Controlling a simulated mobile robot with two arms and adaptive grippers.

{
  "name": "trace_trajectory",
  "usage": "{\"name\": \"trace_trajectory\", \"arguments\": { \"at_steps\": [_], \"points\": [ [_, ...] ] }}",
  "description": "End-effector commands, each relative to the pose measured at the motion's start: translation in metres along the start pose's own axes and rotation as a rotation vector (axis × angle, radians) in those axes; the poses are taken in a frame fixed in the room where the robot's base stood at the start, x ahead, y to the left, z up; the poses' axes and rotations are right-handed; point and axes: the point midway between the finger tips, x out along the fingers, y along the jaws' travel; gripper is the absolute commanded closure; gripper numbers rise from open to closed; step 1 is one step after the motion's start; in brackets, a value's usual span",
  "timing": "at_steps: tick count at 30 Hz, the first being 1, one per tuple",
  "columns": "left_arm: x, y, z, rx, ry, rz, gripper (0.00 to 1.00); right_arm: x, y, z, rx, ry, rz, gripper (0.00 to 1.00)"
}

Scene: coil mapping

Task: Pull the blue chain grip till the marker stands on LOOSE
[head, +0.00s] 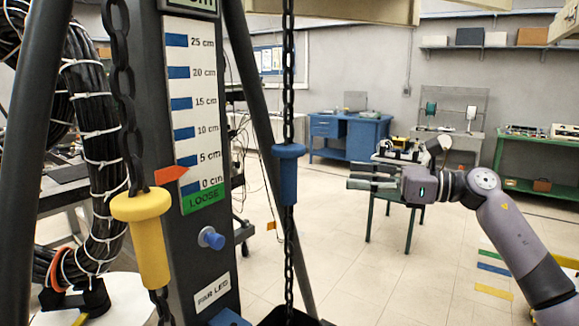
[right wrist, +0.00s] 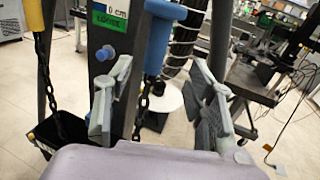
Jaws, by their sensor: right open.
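The blue chain grip (head: 289,175) hangs on a dark chain right of the scale post. The yellow chain grip (head: 141,235) hangs on another chain at the left. The orange marker (head: 171,174) points at the scale between the 5 cm and 0 cm marks, above the green LOOSE field (head: 203,197). My right gripper (head: 360,177) is open and empty, right of the blue grip and apart from it, fingers pointing left. In the right wrist view, the blue grip (right wrist: 160,45) and its chain appear between and beyond the spread fingers (right wrist: 160,105). My left gripper is not in view.
A blue knob (head: 211,238) sticks out of the post below the scale. A dark bin (right wrist: 62,130) stands on the floor below the chains. A thick black cable bundle (head: 95,150) is at the left. A green-legged table (head: 400,200) stands behind my right gripper.

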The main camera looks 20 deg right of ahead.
Motion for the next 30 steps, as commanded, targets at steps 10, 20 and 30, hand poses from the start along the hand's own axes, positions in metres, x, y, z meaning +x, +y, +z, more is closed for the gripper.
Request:
{"name": "trace_trajectory", "arguments": {
  "at_steps": [10, 20, 30],
  "points": [
    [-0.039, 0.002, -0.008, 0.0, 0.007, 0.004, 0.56, 0.078, 0.001, 0.007, 0.005, -0.006, 0.003, 0.5],
    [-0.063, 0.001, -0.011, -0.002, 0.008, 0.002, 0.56, 0.137, 0.0, 0.005, 0.007, -0.006, 0.001, 0.5],
    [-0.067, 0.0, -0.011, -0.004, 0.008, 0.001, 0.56, 0.151, 0.0, 0.002, 0.005, -0.005, -0.001, 0.5]
  ]
}}
